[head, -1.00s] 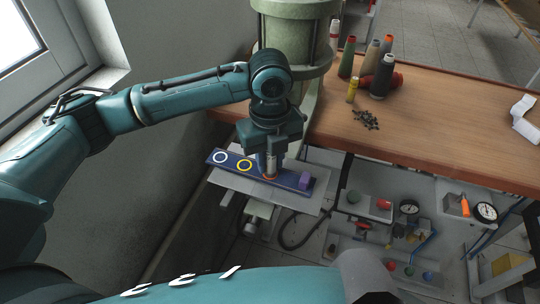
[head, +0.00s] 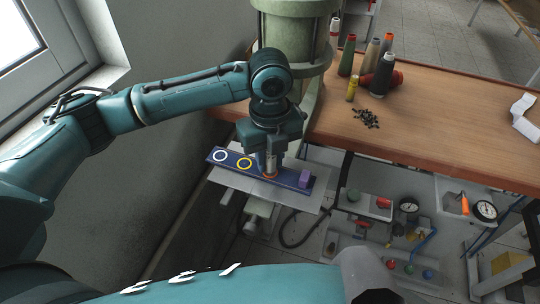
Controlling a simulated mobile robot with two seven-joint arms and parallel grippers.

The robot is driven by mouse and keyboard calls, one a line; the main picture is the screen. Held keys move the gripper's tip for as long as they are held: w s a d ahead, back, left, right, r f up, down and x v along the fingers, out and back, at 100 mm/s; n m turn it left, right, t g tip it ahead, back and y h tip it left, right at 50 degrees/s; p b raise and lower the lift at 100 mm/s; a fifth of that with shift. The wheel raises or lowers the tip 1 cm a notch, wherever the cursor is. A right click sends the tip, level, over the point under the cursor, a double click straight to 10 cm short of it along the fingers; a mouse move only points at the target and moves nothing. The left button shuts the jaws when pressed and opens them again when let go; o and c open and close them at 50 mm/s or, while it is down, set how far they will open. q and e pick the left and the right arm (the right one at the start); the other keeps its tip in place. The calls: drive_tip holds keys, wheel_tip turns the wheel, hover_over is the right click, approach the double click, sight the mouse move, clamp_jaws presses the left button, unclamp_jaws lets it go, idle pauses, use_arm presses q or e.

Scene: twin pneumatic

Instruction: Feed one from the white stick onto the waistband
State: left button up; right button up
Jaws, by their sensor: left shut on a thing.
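A dark blue strip (head: 233,161), likely the waistband, lies on a grey plate below the bench edge. A white ring (head: 220,156) and a yellow ring (head: 244,163) are on its left half, and a purple block (head: 305,176) is at its right end. My left gripper (head: 268,155) points down over the strip, right of the yellow ring. It is shut on a pale upright stick (head: 262,163), partly hidden by the fingers. Orange shows at the stick's foot; I cannot tell whether it is a ring on the strip. My right gripper is not in view.
A pale green machine column (head: 290,35) stands just behind my left gripper. The wooden bench (head: 430,125) to its right holds several thread cones (head: 383,75), a yellow tube (head: 352,90) and a dark heap (head: 366,119). Gauges (head: 485,210) and fittings lie below right.

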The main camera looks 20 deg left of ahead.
use_arm(q)
drive_tip(key=shift+r, duration=2.95)
